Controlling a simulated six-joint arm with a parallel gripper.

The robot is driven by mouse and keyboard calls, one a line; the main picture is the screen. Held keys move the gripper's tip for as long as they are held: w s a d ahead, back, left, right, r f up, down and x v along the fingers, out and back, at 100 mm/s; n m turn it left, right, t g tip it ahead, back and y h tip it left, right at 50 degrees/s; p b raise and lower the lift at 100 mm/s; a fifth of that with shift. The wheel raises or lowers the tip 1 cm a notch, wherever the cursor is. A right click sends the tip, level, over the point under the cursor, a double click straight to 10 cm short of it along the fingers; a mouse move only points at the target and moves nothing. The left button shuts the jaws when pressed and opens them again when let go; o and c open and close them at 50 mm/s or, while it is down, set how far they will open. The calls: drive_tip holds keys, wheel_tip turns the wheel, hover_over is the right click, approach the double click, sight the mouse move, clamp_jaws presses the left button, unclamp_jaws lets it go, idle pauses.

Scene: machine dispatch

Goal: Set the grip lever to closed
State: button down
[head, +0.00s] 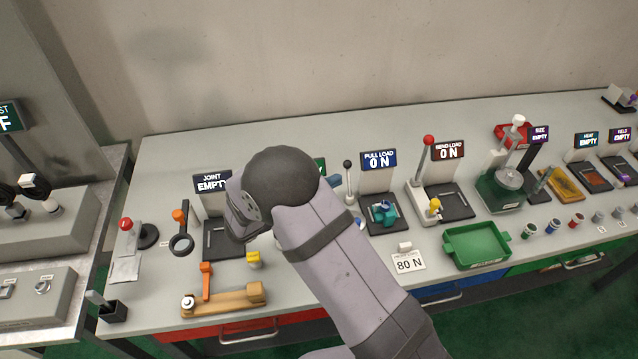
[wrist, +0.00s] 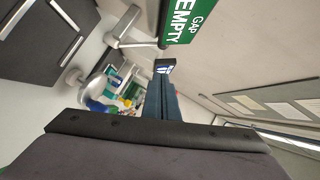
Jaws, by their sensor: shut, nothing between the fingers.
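No lever with a readable "grip" label shows, so I cannot tell which one is the grip lever. In the head view, a black-knobbed lever (head: 347,166) stands upright just right of my arm. A red-knobbed lever (head: 428,141) stands by the BEND LOAD station, with a yellow knob (head: 434,205) lower down. In the wrist view, my gripper (wrist: 165,68) has its dark blue fingers together, with nothing between them. They point past the green GAP EMPTY sign (wrist: 186,18). My arm hides most of the gap station in the head view.
The bench holds several signed stations: JOINT (head: 212,182), PULL LOAD (head: 380,159) and BEND LOAD (head: 449,151). A green tray (head: 477,246) and an 80 N card (head: 408,262) lie near the front. An orange-levered wooden fixture (head: 225,301) is front left.

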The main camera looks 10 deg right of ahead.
sight(346, 165)
drive_tip(key=w+d+f+p, duration=0.2)
drive_tip(key=w+d, duration=0.2)
drive_tip(key=w, duration=0.1)
drive_tip(key=shift+w+f+p, duration=0.2)
drive_tip(key=shift+w+p, duration=0.05)
drive_tip(key=shift+p, duration=0.05)
drive_tip(key=shift+w+f+b, duration=0.3)
drive_tip(key=shift+w+b, duration=0.25)
drive_tip(key=shift+w, duration=0.2)
drive_tip(key=shift+r, duration=0.2)
drive_tip(key=shift+a+r, duration=0.1)
drive_tip(key=shift+r+p, duration=0.1)
drive_tip(key=shift+p, duration=0.25)
